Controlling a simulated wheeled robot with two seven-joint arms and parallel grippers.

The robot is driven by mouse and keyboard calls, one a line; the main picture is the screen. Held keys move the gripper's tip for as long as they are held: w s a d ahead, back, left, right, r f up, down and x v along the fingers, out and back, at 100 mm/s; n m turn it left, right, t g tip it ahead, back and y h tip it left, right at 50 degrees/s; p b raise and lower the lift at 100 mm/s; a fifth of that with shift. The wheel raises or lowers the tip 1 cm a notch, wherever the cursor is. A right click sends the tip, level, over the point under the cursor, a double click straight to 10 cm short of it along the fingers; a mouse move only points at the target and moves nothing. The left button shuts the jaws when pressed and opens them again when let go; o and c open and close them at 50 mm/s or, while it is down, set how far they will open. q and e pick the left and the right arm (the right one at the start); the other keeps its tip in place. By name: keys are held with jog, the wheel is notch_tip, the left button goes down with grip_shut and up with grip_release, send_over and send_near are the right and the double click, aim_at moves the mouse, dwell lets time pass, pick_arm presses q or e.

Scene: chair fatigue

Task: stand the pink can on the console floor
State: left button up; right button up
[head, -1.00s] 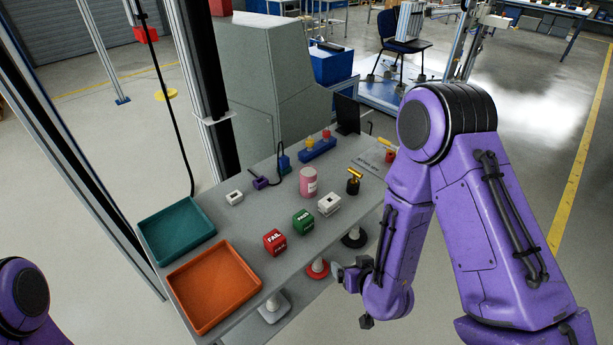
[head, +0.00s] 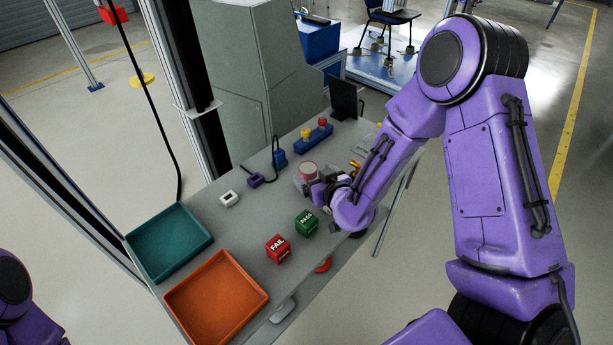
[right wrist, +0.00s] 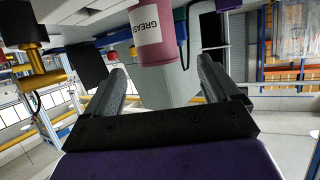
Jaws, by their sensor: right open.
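The pink can (head: 308,169) stands upright on the grey console floor (head: 243,222), its lower part largely hidden by my right gripper (head: 312,186). In the right wrist view the can (right wrist: 157,35) shows a white "GREASE" label and appears ahead of the two fingers. My right gripper (right wrist: 163,85) is open, with nothing between its fingers; whether a finger touches the can I cannot tell. Only a purple part of my left arm shows at the left edge; its gripper is out of view.
A green cube (head: 306,222) and red FAIL cube (head: 279,248) lie in front of the right gripper. Teal (head: 168,243) and orange (head: 216,300) trays sit at the left. A small white block (head: 229,199), a purple connector (head: 255,180) and a blue block with knobs (head: 314,139) stand behind.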

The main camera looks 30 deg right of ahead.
aim_at(312, 173)
jog(key=p+x, duration=0.1)
jog(key=x, duration=0.4)
jog(key=shift+w+d+f, duration=0.2)
jog(key=shift+w+f, duration=0.15)
jog(key=shift+w, duration=0.05)
pick_arm(q)
jog(key=shift+w+r, duration=0.25)
jog(key=shift+r, duration=0.5)
pick_arm(e)
jog(key=shift+a, duration=0.1)
jog(key=c, duration=1.2)
pick_arm(q)
jog(key=shift+w, duration=0.1)
